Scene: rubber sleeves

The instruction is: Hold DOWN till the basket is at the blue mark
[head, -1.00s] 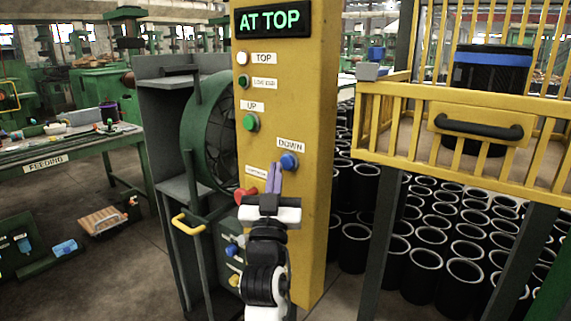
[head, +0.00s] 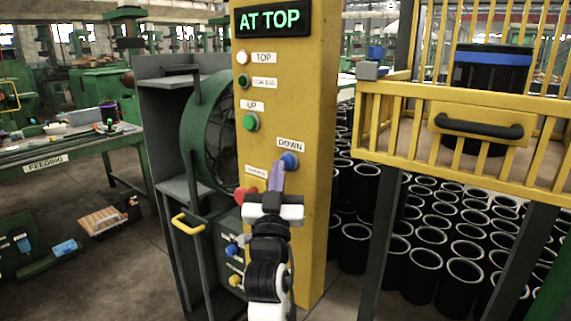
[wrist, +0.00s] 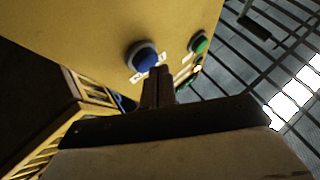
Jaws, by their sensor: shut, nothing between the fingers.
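The blue DOWN button (head: 289,160) is on the face of the yellow control post (head: 290,220), under a DOWN label. My gripper (head: 277,172) is shut and empty, its fingertips just below and left of the button in the head view. In the wrist view the blue button (wrist: 143,57) stands a little beyond the fingertips (wrist: 158,72), to their upper left; I cannot tell whether they touch it. The yellow basket (head: 455,140) is raised at the right and holds a black drum with a blue band (head: 490,70). The display (head: 270,19) reads AT TOP. I cannot make out a blue mark for certain.
A green UP button (head: 250,122), a smaller green button, a white TOP button (head: 243,58) and a red knob (head: 243,194) share the post. A large fan-like guard (head: 208,130) is to its left. Black sleeves (head: 410,250) crowd the floor under the basket.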

